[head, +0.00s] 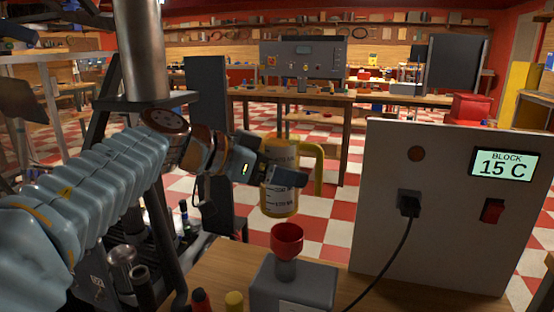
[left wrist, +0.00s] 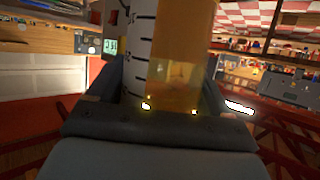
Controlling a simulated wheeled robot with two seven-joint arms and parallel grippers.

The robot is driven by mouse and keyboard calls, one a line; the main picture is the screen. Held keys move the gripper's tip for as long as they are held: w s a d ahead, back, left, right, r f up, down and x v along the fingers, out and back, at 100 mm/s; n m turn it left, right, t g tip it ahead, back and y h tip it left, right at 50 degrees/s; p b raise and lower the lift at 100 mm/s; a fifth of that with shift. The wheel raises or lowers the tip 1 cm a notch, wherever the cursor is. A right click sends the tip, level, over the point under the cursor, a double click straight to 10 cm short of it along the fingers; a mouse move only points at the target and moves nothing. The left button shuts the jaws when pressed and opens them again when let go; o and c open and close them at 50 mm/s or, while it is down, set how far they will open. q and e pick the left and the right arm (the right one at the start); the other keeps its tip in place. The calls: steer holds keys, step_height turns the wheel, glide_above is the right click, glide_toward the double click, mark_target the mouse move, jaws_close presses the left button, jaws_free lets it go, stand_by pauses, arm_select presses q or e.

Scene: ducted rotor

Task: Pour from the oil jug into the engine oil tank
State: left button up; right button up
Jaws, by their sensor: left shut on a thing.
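The oil jug (head: 279,198) is a yellow, see-through jug with measuring marks and a yellow handle on its right side. It looks upright, in the air above and apart from the red funnel (head: 286,240). My left gripper (head: 283,176) is shut around the jug's body and hides part of it. In the left wrist view the jug (left wrist: 180,45) fills the space between the fingers of the left gripper (left wrist: 165,85). The engine oil tank (head: 292,287) is a grey box on the bench, with the funnel in its neck. My right gripper is not in view.
A white panel (head: 385,150) with a "BLOCK 15 C" display (head: 506,165) stands right of the tank, with a black cable (head: 390,262) running down to the bench. Dark metal posts stand at left.

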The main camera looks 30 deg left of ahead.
mark_target(280, 152)
arm_select(q)
steer(key=shift+r, duration=0.15)
steer(key=shift+r, duration=1.4)
